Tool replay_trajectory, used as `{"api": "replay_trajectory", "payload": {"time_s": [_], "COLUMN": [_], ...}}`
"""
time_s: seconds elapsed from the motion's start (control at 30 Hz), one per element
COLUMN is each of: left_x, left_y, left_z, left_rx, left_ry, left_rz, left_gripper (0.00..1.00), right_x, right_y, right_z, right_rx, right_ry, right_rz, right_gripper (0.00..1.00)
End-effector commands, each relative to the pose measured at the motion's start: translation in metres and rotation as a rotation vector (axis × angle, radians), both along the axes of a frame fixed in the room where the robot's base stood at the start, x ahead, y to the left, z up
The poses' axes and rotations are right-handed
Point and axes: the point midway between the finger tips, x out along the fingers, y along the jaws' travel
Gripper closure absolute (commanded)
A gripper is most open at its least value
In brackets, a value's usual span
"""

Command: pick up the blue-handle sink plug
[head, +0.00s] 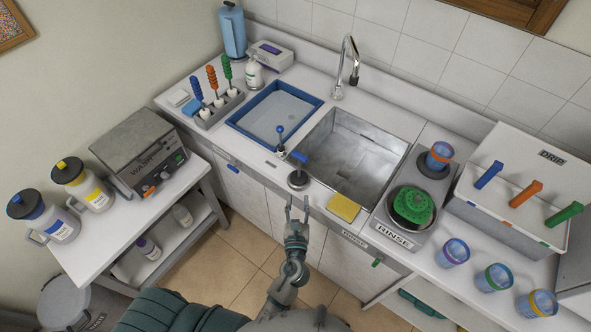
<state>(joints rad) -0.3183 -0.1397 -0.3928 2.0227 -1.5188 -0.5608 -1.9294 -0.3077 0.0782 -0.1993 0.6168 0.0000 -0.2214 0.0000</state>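The blue-handle sink plug (298,179) stands on the counter at the front left corner of the sink. It has a dark round base and a blue bar handle on top. My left gripper (297,204) is just in front of the plug, nearer to me, with its fingers pointing toward it. Its two fingers are apart and nothing shows between them. The gripper and plug look apart, but the depth between them is hard to judge. My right gripper is not in view.
The metal sink (350,150) lies right of the plug, with a yellow sponge (343,208) on its front edge. A blue-knobbed lever (280,138) stands behind the plug, beside a blue-rimmed tray (240,125). A rinse unit (385,222) is farther right.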

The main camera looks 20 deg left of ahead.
Motion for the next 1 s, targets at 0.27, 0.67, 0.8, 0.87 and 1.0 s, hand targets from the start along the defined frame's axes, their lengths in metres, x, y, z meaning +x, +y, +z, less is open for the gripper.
{"api": "replay_trajectory", "payload": {"time_s": [0.27,0.67,0.8,0.87,1.0], "left_x": [0.057,0.098,0.114,0.117,0.117], "left_y": [0.012,0.033,0.036,0.036,0.035], "left_z": [0.001,0.004,0.002,0.002,0.002], "left_rx": [0.0,-0.004,-0.003,-0.002,-0.002], "left_ry": [-0.001,0.0,0.0,0.001,0.001], "left_rz": [-0.002,-0.001,-0.002,-0.003,-0.003], "left_gripper": [0.61,0.61,0.61,0.61,0.61], "right_x": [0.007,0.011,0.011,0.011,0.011], "right_y": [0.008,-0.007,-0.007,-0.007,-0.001], "right_z": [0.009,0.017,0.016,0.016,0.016], "right_rx": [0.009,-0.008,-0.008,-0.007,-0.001], "right_ry": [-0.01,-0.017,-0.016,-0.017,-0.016], "right_rz": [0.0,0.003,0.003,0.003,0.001], "right_gripper": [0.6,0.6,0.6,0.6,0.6]}}
